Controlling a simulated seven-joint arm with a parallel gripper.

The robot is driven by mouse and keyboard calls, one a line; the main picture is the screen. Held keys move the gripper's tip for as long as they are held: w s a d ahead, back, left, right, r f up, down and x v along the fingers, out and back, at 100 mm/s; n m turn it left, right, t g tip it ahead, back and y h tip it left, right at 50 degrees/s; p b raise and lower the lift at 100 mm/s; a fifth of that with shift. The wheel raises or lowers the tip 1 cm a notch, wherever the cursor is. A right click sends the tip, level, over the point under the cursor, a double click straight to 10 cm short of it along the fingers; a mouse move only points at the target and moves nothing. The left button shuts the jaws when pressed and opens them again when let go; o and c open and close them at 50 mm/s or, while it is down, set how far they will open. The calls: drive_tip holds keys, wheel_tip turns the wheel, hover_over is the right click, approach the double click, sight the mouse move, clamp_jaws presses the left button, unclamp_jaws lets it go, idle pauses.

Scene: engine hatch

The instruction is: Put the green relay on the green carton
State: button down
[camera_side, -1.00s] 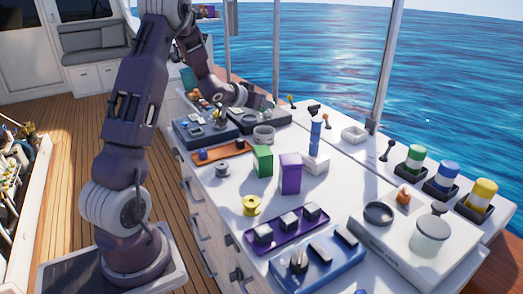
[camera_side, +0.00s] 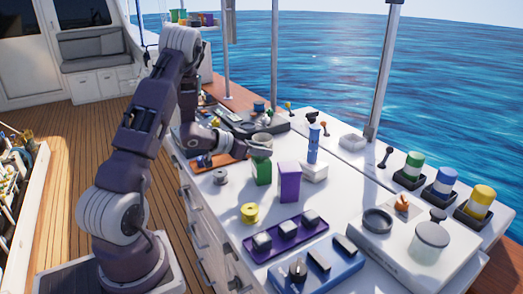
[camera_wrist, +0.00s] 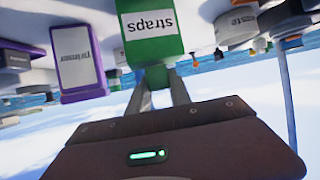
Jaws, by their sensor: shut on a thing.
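The green carton (camera_side: 263,173) stands upright on the white counter. The wrist view shows it upside down, with its white "straps" label (camera_wrist: 150,27). My gripper (camera_side: 262,154) is right at the top of the carton. In the wrist view my gripper (camera_wrist: 158,84) is shut on a small dark green piece, the green relay (camera_wrist: 157,76), at the carton's top end. The relay is mostly hidden by the fingers, and I cannot tell whether it touches the carton.
A purple carton (camera_side: 289,181) stands close to the right of the green one. A blue cylinder (camera_side: 314,143) stands on a white block behind. A grey spool (camera_side: 220,177), a yellow spool (camera_side: 249,213), a purple tray (camera_side: 264,252) and an orange tray (camera_side: 203,167) lie around.

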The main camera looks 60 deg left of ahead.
drive_tip(key=shift+f, duration=0.15)
drive_tip(key=c, duration=1.2)
unclamp_jaws()
drive_tip(key=shift+o, duration=0.2)
